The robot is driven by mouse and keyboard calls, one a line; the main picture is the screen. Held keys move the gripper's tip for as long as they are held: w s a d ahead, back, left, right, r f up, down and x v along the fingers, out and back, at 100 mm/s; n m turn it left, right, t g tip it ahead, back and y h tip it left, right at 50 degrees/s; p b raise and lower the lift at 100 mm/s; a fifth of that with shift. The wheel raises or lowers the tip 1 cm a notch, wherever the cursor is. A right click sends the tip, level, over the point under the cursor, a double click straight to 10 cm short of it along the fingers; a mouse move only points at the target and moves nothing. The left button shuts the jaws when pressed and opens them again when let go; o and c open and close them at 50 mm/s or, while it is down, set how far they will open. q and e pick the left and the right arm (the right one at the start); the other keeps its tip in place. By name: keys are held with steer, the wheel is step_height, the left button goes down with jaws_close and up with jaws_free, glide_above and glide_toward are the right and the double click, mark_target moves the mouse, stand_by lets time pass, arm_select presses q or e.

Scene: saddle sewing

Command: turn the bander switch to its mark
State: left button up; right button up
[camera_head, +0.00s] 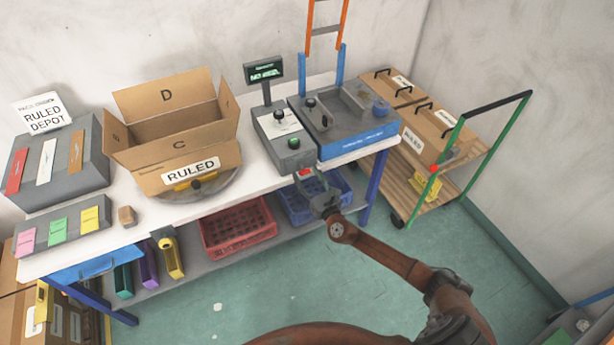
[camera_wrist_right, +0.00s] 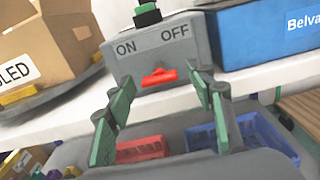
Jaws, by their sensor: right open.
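The bander switch (camera_wrist_right: 159,77) is a small red handle on the front of a grey control box (camera_wrist_right: 140,58), below the printed words ON and OFF. It lies nearly level, its right end slightly higher; I cannot tell which mark it points to. In the head view the switch (camera_head: 305,173) shows red just beyond my right gripper (camera_head: 308,182). My right gripper is open, and in the wrist view its green-padded fingers (camera_wrist_right: 165,92) stand left and right of the switch, apart from it, with nothing between them. My left gripper is not in view.
The control box (camera_head: 272,126) has a black knob and green button on top, beside a blue machine (camera_head: 358,142). A RULED carton (camera_head: 185,170) stands left on the white bench. Red (camera_head: 238,229) and blue (camera_head: 327,198) crates sit on the shelf below. A cart (camera_head: 440,180) stands right.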

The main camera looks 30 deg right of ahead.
steer(key=shift+c, duration=0.7)
steer(key=c, duration=1)
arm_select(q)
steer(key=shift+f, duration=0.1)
arm_select(e)
steer(key=shift+f+m+b, duration=0.2)
steer(key=shift+m+b, duration=1.05)
steer(key=shift+m, duration=0.25)
steer(key=m+b, duration=0.3)
steer(key=m, duration=0.6)
steer(key=shift+r, duration=0.2)
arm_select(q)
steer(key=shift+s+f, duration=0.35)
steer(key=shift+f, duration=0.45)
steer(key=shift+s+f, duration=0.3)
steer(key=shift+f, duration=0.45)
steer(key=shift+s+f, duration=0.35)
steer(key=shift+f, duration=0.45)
arm_select(e)
steer(key=shift+m, duration=2.5)
